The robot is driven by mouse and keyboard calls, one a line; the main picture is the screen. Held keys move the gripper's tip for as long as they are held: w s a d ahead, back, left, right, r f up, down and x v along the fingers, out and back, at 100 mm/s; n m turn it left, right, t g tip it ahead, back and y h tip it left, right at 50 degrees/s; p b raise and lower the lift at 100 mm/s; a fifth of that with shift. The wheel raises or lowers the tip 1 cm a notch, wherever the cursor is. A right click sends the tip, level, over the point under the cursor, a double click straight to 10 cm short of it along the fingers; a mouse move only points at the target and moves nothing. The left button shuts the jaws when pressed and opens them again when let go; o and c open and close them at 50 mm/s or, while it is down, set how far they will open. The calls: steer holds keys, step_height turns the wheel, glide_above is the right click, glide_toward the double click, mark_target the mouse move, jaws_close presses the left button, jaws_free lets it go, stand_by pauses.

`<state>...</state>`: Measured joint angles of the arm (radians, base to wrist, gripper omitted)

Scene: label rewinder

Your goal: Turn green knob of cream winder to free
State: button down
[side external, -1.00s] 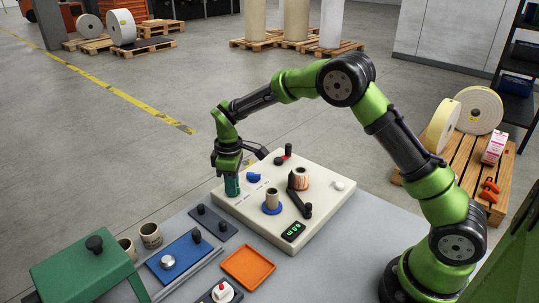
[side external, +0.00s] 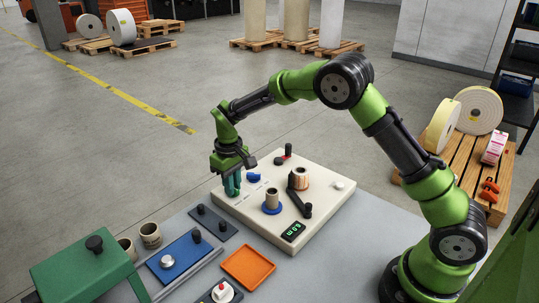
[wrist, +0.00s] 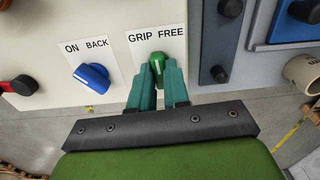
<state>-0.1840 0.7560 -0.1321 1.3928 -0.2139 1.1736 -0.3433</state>
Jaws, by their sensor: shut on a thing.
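The cream winder (side external: 317,190) lies on the grey bench and fills the top of the wrist view. Its green knob (wrist: 157,60) stands on the white label (wrist: 158,45) printed GRIP on the left and FREE on the right. The knob's narrow grip points up the picture, close to the middle between the two words. My gripper (wrist: 158,76) has its teal fingers on both sides of the knob and is shut on it. In the side external view my gripper (side external: 232,188) hides the knob at the winder's left corner.
A grey plate with black knobs (wrist: 218,72) is close on the right. An orange tray (side external: 248,266) lies in front of the winder.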

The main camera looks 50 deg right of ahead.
steer(key=m, duration=0.4)
steer(key=shift+r, duration=0.1)
steer(key=shift+m, duration=1.7)
steer(key=c, duration=1.1)
jaws_free()
step_height(320, 180, up, 17)
steer(key=shift+w, duration=0.1)
